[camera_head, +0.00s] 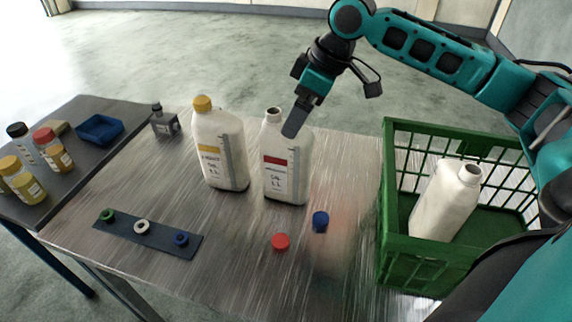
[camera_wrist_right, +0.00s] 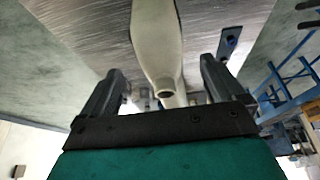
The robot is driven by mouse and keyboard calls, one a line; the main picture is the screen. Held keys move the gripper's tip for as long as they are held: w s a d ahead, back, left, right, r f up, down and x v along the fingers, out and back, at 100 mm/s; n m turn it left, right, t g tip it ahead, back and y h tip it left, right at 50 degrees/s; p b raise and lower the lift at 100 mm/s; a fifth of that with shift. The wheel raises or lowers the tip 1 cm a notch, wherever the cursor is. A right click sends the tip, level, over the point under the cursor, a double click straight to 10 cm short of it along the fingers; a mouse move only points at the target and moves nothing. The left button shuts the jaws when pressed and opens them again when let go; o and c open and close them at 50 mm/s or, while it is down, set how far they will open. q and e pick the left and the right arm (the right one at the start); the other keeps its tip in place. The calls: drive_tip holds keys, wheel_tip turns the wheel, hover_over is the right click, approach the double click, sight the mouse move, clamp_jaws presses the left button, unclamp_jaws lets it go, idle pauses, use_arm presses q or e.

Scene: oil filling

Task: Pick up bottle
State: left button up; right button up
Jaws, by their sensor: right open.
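A white bottle with a red label (camera_head: 288,170) stands upright and uncapped in the middle of the table. My right gripper (camera_head: 294,124) points down at its neck from above and behind. In the right wrist view the pale bottle (camera_wrist_right: 154,40), its open mouth toward me, lies between the two spread fingers of my right gripper (camera_wrist_right: 160,74), with a gap on both sides. A second white bottle (camera_head: 219,150) with a yellow cap and yellow label stands just left of it. A third white uncapped bottle (camera_head: 444,202) leans in the green crate (camera_head: 388,262). My left gripper is out of view.
A red cap (camera_head: 281,242) and a blue cap (camera_head: 320,221) lie in front of the bottles on the table. A dark strip (camera_head: 160,237) with several rings lies front left. A side table (camera_head: 97,161) holds small bottles and a blue tray (camera_head: 99,130).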

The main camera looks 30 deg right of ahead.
sight(286, 158)
drive_tip(key=shift+x, duration=3.05)
drive_tip(key=shift+c, duration=0.4)
drive_tip(key=shift+d, duration=0.1)
drive_tip(key=c, duration=1.3)
drive_tip(key=shift+r, duration=0.15)
